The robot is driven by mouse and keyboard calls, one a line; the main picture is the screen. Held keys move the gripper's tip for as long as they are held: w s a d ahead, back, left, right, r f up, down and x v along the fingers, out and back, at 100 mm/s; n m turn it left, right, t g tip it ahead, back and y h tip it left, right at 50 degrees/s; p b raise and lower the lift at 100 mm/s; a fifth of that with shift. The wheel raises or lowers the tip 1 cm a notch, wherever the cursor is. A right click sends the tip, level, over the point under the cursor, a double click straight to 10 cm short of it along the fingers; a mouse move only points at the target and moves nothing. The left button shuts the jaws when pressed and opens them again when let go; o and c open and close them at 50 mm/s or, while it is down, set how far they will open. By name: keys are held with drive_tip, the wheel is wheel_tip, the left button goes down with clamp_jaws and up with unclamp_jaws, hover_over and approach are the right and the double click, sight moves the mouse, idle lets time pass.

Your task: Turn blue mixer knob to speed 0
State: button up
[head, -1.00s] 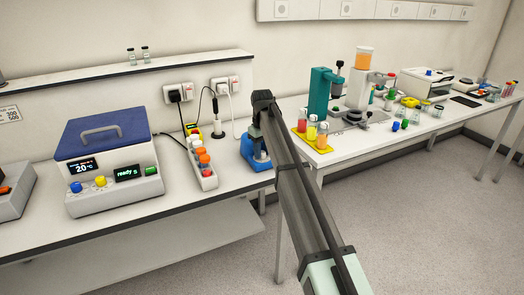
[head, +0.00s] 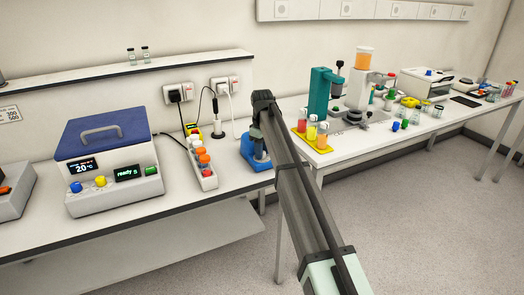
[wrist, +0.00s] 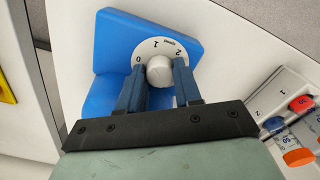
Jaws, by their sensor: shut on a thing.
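The blue mixer (wrist: 112,38) fills the upper middle of the wrist view. Its pale grey knob (wrist: 160,66) stands on a round white dial (wrist: 151,47) marked 0, 1 and 2. My gripper (wrist: 159,73) has one finger on each side of the knob and is shut on it. The 0 mark is near the left finger, and the 2 mark is near the right one. I cannot make out a pointer on the knob. In the head view the blue mixer (head: 249,152) stands at the right end of the near bench, partly behind my arm; its knob is hidden there.
A blue-lidded device (head: 105,170) stands further left. A yellow rack of tubes (head: 318,147) stands to the right.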

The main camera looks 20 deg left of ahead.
drive_tip(key=o, duration=1)
drive_tip(key=shift+o, duration=0.2)
drive_tip(key=shift+w, duration=0.1)
